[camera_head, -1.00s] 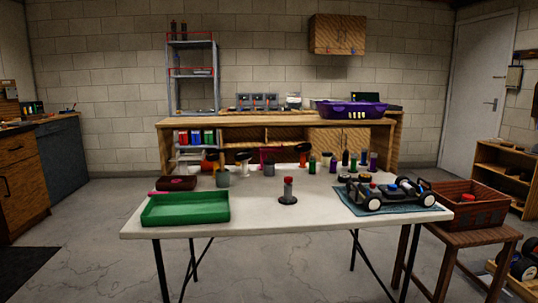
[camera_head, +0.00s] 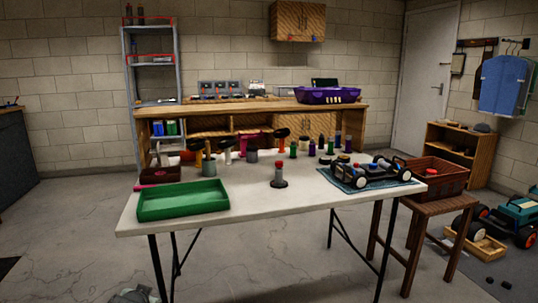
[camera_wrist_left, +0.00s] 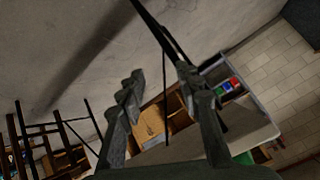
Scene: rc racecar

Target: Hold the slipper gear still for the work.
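A small grey stand with a red top (camera_head: 278,175) stands upright near the middle of the white table (camera_head: 265,210). The racecar chassis (camera_head: 370,172) sits on a blue mat (camera_head: 341,183) at the table's right end. I cannot pick out the slipper gear for certain at this size. My left gripper (camera_wrist_left: 160,72) shows in the left wrist view with its fingers apart and nothing between them; it is away from the table parts. My right gripper is not in view.
A green tray (camera_head: 183,211) lies at the table's front left. Several coloured bottles and grey holders line the back edge. A red-brown crate (camera_head: 436,180) is on a wooden stool (camera_head: 440,210) to the right. The table's front middle is clear.

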